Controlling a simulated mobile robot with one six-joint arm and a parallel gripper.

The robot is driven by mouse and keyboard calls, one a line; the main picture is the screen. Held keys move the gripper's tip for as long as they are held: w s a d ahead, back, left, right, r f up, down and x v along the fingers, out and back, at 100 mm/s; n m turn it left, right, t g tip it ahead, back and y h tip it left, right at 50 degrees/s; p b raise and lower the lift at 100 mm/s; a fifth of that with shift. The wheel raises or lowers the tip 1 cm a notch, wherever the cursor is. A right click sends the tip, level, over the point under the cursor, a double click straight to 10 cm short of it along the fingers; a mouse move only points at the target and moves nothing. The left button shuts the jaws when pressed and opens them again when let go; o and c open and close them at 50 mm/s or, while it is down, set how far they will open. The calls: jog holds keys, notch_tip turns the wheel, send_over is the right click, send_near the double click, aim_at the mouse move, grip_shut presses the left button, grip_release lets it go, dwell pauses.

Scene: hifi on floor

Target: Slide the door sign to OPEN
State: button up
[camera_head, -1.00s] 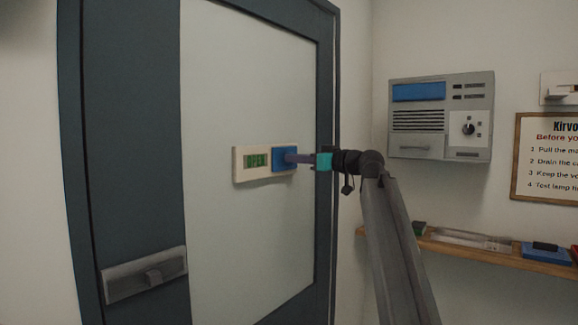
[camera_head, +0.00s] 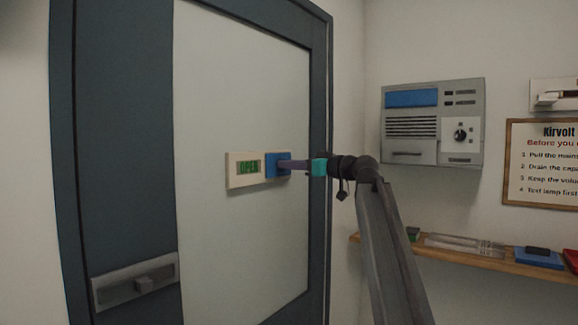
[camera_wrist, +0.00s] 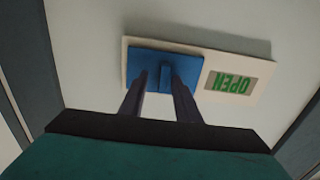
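The door sign (camera_head: 233,171) is a pale plate on the door with a blue slider (camera_head: 271,160) at its right end. Green letters reading OPEN (camera_head: 249,167) show in the window left of the slider. In the wrist view the word OPEN (camera_wrist: 231,84) appears upside down, to the right of the blue slider (camera_wrist: 150,62). A small blue tab (camera_wrist: 165,75) stands out from the slider. My gripper (camera_wrist: 161,80) has its two fingers apart, one on each side of the tab, with a visible gap at least on the left side. The head view hides the fingertips' contact.
The door has a grey handle plate (camera_head: 112,290) at lower left. A grey intercom-like panel (camera_head: 433,120) and a framed notice (camera_head: 540,160) hang on the right wall. A wooden shelf (camera_head: 470,262) with small items runs below them, beside my arm.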

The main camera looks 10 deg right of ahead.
jog(key=b+v, duration=0.3)
jog(key=v, duration=1)
jog(key=shift+s+d, duration=0.25)
jog(key=shift+s, duration=0.05)
jog(key=shift+r, duration=0.1)
